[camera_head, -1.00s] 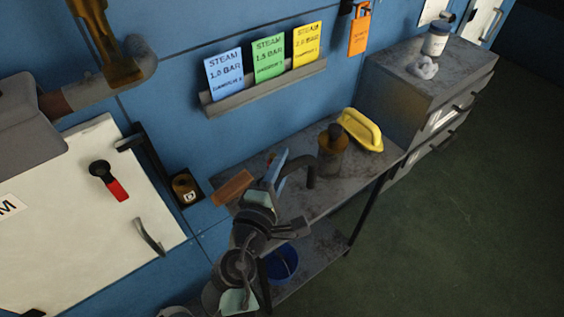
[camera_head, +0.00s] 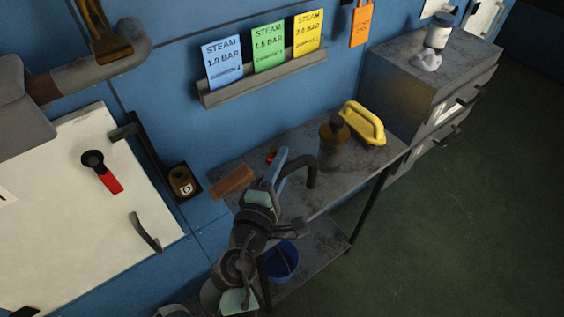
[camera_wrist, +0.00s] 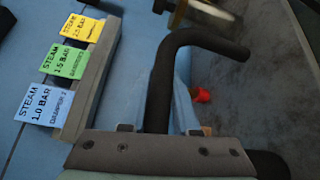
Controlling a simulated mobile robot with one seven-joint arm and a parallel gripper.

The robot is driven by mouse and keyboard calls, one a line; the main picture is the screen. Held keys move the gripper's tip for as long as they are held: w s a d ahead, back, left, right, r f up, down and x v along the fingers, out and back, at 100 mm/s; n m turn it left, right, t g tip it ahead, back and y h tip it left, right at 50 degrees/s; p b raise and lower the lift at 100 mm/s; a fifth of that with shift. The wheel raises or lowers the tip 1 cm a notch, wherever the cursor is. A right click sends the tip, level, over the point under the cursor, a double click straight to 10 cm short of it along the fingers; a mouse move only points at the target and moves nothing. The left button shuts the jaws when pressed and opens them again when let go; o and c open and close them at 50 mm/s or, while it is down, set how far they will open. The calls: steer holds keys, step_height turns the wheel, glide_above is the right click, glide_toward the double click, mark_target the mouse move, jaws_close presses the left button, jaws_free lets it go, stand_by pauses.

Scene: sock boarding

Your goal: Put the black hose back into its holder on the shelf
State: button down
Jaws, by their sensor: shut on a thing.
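The black hose (camera_head: 298,167) is a bent tube whose free end curves down over the grey shelf (camera_head: 335,190). In the wrist view the hose (camera_wrist: 160,95) rises from between my fingers and bends right. My gripper (camera_head: 268,183) is shut on the hose, at the left end of the shelf; it shows at the bottom of the wrist view (camera_wrist: 160,135). A light blue strip (camera_wrist: 183,85) lies just behind the hose. I cannot tell which part is the hose's holder; my gripper and arm hide some of the shelf's left end.
A brown bottle (camera_head: 334,143) and a yellow-handled tool (camera_head: 365,124) stand farther right on the shelf. A brown block (camera_head: 234,179) and small red piece (camera_head: 271,156) are near my gripper. A blue bucket (camera_head: 283,262) sits below. Steam cards (camera_head: 267,48) hang above.

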steer(key=c, duration=0.6)
jaws_free()
steer(key=b+v, duration=0.1)
steer(key=v, duration=1.2)
steer(key=shift+b, duration=0.3)
